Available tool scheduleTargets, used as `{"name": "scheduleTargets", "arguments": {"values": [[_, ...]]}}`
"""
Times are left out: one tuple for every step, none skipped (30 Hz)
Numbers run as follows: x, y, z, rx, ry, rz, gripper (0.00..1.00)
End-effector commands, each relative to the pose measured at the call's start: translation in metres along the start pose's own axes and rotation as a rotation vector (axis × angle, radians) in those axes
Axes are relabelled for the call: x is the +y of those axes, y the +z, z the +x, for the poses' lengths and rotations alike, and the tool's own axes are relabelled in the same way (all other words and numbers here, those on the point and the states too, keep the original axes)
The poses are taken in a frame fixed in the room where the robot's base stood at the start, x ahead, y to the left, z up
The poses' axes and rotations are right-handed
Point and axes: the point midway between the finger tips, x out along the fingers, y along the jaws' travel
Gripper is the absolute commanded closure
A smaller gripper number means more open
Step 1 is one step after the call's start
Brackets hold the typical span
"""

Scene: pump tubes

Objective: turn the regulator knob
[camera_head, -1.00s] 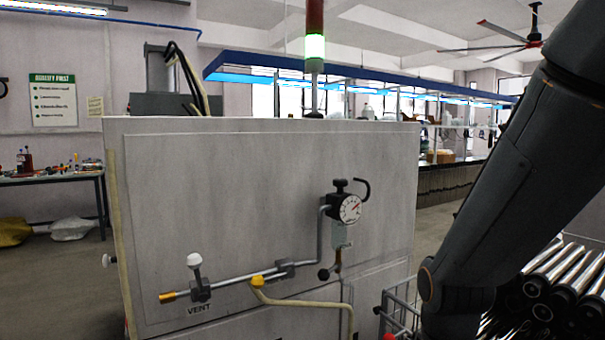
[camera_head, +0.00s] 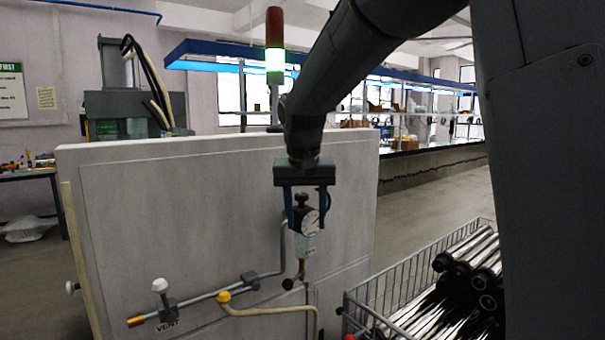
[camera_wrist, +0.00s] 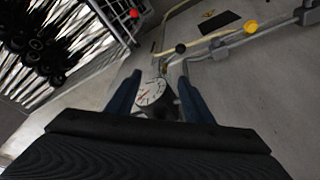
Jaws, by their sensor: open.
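The regulator has a black knob (camera_head: 301,198) on top of a round white-faced gauge (camera_head: 310,222), mounted on the pale cabinet panel with a grey pipe. My gripper (camera_head: 306,208) is open in front of the panel, pointing down, with its two blue fingers at either side of the knob. In the wrist view the gauge (camera_wrist: 151,92) shows between the open fingers (camera_wrist: 160,76). Whether a finger touches the knob cannot be told.
A white-tipped vent valve (camera_head: 160,286) and a yellow-tipped lever (camera_head: 224,297) sit lower left on the cabinet (camera_head: 180,200). A wire cart (camera_head: 378,300) of metal tubes stands close at right. A light tower (camera_head: 275,50) rises behind the cabinet.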

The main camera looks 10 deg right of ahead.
Motion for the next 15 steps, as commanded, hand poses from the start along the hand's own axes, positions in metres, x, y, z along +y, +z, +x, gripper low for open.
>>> {"name": "scheduleTargets", "arguments": {"values": [[-0.004, -0.021, -0.028, 0.027, 0.002, 0.024, 0.53], [-0.006, -0.031, -0.04, 0.04, 0.003, 0.039, 0.53], [-0.008, -0.043, -0.054, 0.054, 0.006, 0.057, 0.53], [-0.009, -0.05, -0.064, 0.065, 0.007, 0.069, 0.53], [-0.01, -0.056, -0.072, 0.074, 0.009, 0.08, 0.53], [-0.011, -0.063, -0.081, 0.084, 0.009, 0.093, 0.53], [-0.012, -0.067, -0.087, 0.09, 0.009, 0.102, 0.53], [-0.012, -0.07, -0.091, 0.094, 0.01, 0.108, 0.53], [-0.013, -0.074, -0.096, 0.099, 0.011, 0.115, 0.53], [-0.013, -0.076, -0.098, 0.101, 0.012, 0.119, 0.53], [-0.013, -0.077, -0.098, 0.103, 0.012, 0.122, 0.53], [-0.013, -0.078, -0.097, 0.104, 0.013, 0.124, 0.53], [-0.013, -0.079, -0.095, 0.104, 0.013, 0.125, 0.53], [-0.012, -0.079, -0.092, 0.105, 0.014, 0.126, 0.53], [-0.012, -0.08, -0.087, 0.104, 0.014, 0.126, 0.53]]}}
